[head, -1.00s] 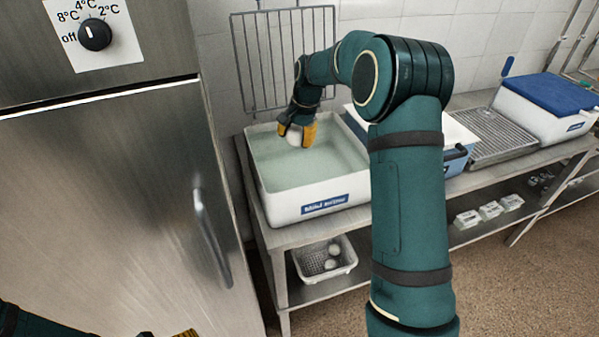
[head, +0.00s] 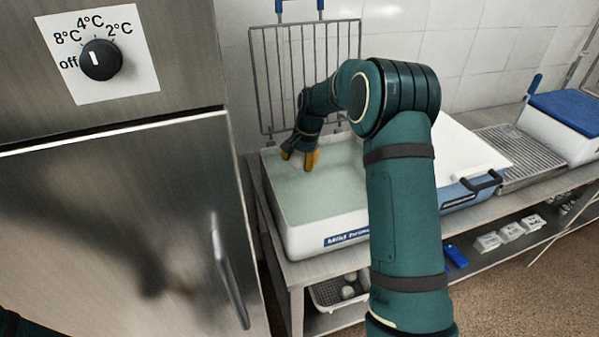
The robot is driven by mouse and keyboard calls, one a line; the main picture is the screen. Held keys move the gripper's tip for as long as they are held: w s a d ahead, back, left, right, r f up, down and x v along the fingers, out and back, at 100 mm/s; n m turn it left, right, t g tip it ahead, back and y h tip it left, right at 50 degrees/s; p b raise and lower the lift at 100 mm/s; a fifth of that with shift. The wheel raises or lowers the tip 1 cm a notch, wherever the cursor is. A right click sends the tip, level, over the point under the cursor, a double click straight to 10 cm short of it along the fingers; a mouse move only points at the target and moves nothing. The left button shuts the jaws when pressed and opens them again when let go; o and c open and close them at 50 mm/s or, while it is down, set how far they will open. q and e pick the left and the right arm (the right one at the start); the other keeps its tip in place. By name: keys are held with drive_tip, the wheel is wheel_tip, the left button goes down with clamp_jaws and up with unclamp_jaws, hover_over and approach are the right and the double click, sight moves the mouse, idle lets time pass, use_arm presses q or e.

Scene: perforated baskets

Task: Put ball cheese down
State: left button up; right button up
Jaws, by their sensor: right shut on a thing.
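My right gripper (head: 300,163) has yellow fingers and reaches over the white tub (head: 335,222) of pale green liquid, labelled as a brine. It is shut on the ball cheese (head: 297,158), a small pale ball mostly hidden between the fingers. The gripper is low over the liquid near the tub's back; I cannot tell whether the ball touches the liquid. My left gripper is out of view; only a bit of my left arm shows at the bottom left corner.
A perforated basket (head: 326,294) with white balls stands on the lower shelf. A blue tub (head: 460,196) with a white lid stands right of the brine tub. A wire rack (head: 270,85) leans on the wall. A steel fridge (head: 120,220) is at left.

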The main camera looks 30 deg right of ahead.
drive_tip(key=shift+s+d+x, duration=0.1)
drive_tip(key=shift+s+x, duration=0.1)
drive_tip(key=shift+x, duration=0.75)
drive_tip(key=shift+s+d+x, duration=0.15)
drive_tip(key=shift+x, duration=0.8)
drive_tip(key=shift+s+f, duration=0.1)
drive_tip(key=shift+f, duration=0.05)
drive_tip(key=shift+f+b, duration=0.45)
drive_tip(key=shift+f, duration=0.05)
drive_tip(key=o, duration=1.2)
drive_tip(key=shift+r, duration=0.1)
drive_tip(key=p+v, duration=0.1)
drive_tip(key=v, duration=1.2)
drive_tip(key=shift+a+p, duration=0.1)
drive_tip(key=shift+p, duration=0.25)
